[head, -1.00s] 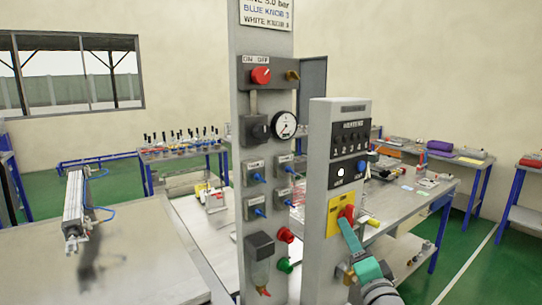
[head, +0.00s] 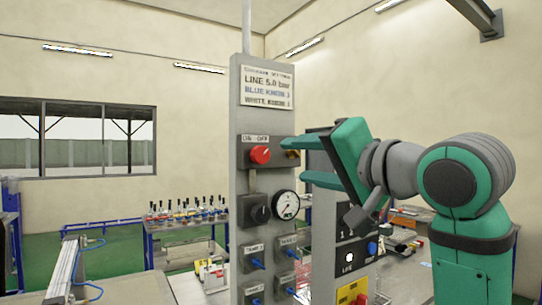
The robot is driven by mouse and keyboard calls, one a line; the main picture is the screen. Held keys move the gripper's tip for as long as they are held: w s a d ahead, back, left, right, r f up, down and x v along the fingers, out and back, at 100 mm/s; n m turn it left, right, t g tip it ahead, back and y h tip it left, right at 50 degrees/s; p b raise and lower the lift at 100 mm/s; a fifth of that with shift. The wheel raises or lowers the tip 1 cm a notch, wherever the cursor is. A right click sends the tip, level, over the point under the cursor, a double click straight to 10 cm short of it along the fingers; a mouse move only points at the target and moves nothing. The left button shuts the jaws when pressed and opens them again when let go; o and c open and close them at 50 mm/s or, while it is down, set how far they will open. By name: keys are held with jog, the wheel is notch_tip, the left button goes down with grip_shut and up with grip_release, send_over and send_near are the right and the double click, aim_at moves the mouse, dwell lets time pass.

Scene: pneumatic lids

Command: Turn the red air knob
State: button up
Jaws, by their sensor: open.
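The red air knob (head: 260,155) sits on a dark plate near the top of a grey panel column (head: 245,215), below the labels and beside a small brass fitting (head: 292,153). My gripper (head: 294,161) is to the right of the knob, its two green fingers pointing left, one above the other. The jaws are open and empty. The fingertips are near the brass fitting and apart from the red knob in the picture. The knob's face is fully visible.
Below the knob are a black regulator (head: 254,210), a round pressure gauge (head: 286,205) and several blue-tipped valves. A sign (head: 267,87) is above. A second control box (head: 352,255) stands at the right, under my arm. A bench with tools (head: 190,215) is behind.

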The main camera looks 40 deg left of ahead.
aim_at(264, 155)
jog(key=x, duration=0.3)
jog(key=s+x, duration=0.1)
jog(key=x, duration=0.5)
jog(key=shift+s+a+r, duration=0.15)
jog(key=shift+a+r, duration=0.2)
jog(key=shift+x, duration=0.85)
jog(key=shift+d, duration=0.1)
jog(key=shift+f, duration=0.1)
jog(key=c, duration=1)
